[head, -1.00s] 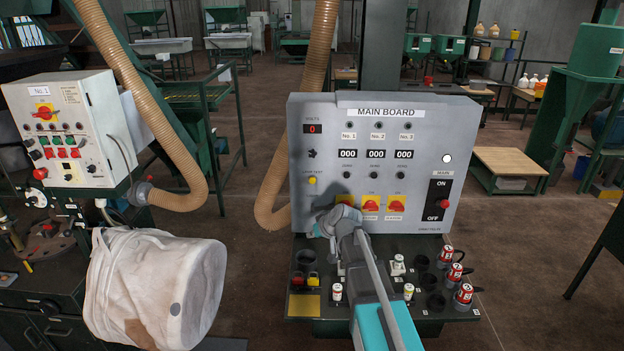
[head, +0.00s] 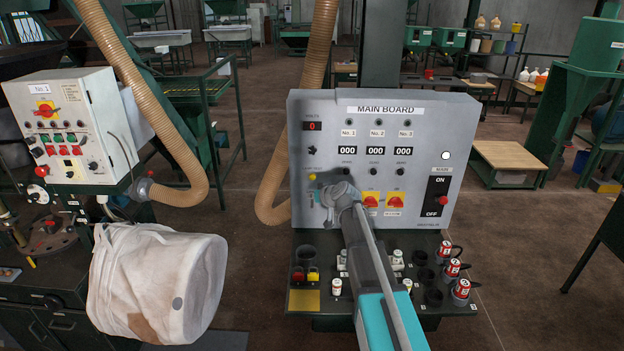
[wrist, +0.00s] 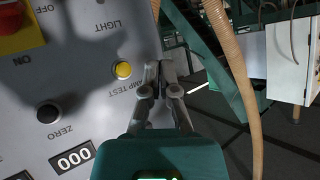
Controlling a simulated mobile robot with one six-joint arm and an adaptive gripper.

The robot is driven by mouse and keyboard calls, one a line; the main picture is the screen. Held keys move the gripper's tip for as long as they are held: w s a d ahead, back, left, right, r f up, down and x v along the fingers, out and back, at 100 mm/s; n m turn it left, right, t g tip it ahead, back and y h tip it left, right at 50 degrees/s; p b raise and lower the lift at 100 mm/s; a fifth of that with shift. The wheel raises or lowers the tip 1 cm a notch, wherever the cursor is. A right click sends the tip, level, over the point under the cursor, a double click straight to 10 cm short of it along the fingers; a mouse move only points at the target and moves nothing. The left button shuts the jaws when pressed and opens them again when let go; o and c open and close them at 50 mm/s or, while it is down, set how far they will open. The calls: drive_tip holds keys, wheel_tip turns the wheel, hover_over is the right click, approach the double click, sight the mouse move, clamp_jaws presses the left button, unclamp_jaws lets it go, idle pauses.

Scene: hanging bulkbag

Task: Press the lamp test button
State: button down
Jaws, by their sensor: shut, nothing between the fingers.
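The lamp test button is a small yellow button (head: 312,177) on the left side of the grey main board (head: 462,112). In the wrist view the yellow button (wrist: 123,70) sits beside the lettering "LAMP TEST", to the left of my fingertips. My gripper (wrist: 161,72) is shut and empty, with its tips close to the lettering and apart from the button in the picture. Whether the tips touch the panel I cannot tell. In the head view my wrist covers most of the gripper and the leftmost red rotary switch.
A black zero button (wrist: 48,113) and a red-yellow rotary switch (wrist: 12,22) are nearby on the panel. A tan hose (head: 277,180) hangs left of the board.

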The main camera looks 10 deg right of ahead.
drive_tip(key=shift+w, duration=0.15)
drive_tip(key=shift+w+d, duration=0.25)
drive_tip(key=shift+w, duration=1.15)
drive_tip(key=shift+w+d, duration=0.25)
drive_tip(key=shift+w, duration=1.15)
drive_tip(key=shift+w+d, duration=0.25)
drive_tip(key=shift+w, duration=1.15)
drive_tip(key=shift+w+d, duration=0.1)
drive_tip(key=shift+w, duration=0.75)
drive_tip(key=shift+s, duration=0.85)
drive_tip(key=shift+s+a, duration=0.2)
drive_tip(key=shift+s, duration=0.65)
drive_tip(key=shift+s+a, duration=0.15)
drive_tip(key=shift+s, duration=0.65)
drive_tip(key=shift+s+a, duration=0.2)
drive_tip(key=shift+s, duration=0.65)
